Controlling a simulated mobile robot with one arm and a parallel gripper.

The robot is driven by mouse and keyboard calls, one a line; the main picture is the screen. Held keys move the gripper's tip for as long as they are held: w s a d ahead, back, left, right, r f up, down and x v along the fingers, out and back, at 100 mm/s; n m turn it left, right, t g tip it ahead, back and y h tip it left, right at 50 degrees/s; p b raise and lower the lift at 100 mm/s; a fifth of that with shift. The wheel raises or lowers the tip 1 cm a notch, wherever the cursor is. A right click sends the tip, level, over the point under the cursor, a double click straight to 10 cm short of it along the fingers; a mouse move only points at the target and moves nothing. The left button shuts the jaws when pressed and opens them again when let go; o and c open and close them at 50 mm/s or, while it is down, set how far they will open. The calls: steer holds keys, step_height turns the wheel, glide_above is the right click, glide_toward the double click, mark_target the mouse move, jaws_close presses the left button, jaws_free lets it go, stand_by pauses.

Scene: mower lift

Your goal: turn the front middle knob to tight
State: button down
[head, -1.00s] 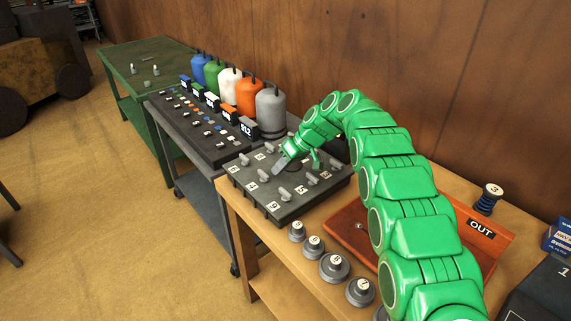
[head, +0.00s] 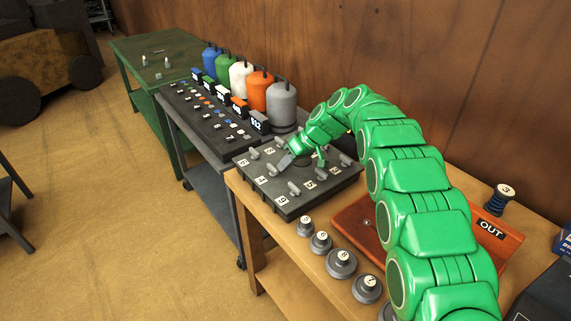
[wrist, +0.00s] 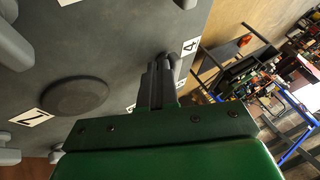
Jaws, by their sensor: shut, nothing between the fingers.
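The dark knob panel (head: 318,204) lies on the near wooden bench, with several grey lever knobs and white number tags on its top. The middle knob (head: 272,169) of the row along the panel's left edge stands beside a tag. My gripper (head: 285,162) is low over the panel, just right of that knob; I cannot tell whether it touches. In the wrist view my gripper (wrist: 158,85) is shut and empty, its fingers pointing at a grey rounded knob (wrist: 172,62) by a number tag. The fingers hide part of this knob, and its setting is unclear.
Grey weights (head: 341,262) stand along the bench's front edge. A red-brown OUT tray (head: 350,213) lies right of the panel, partly behind my arm. Coloured bottles (head: 260,90) stand on the cart beyond.

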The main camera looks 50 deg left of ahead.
mark_target(276, 173)
steer(key=shift+s+d+m+t+y, duration=0.15)
steer(key=shift+d+m+t+y, duration=0.1)
steer(key=shift+m, duration=0.35)
steer(key=shift+s+d+m+t+y, duration=0.15)
steer(key=shift+m+t+y, duration=0.1)
steer(key=shift+m, duration=0.35)
steer(key=shift+s+r+m, duration=0.1)
steer(key=shift+s+m, duration=0.05)
steer(key=shift+m, duration=0.25)
steer(key=shift+s+d+m+t, duration=0.1)
steer(key=shift+d+m+t, duration=0.05)
steer(key=shift+m+t, duration=0.15)
steer(key=shift+s+m+t+y, duration=0.1)
steer(key=shift+m+t+y, duration=0.2)
steer(key=shift+y, duration=0.1)
steer(key=m+t, duration=0.1)
steer(key=s+m, duration=0.1)
steer(key=m, duration=0.1)
steer(key=m+t, duration=0.1)
steer(key=shift+s+d+t+y, duration=0.25)
steer(key=shift+s+t+y, duration=0.05)
steer(key=shift+y, duration=0.1)
steer(key=shift+s+m+t, duration=0.35)
steer(key=shift+m+t, duration=0.4)
steer(key=shift+m, duration=0.5)
steer(key=shift+s+m+t, duration=0.3)
steer(key=shift+m+t, duration=0.45)
steer(key=shift+m, duration=0.5)
steer(key=shift+s+a, duration=0.35)
steer(key=shift+s, duration=0.3)
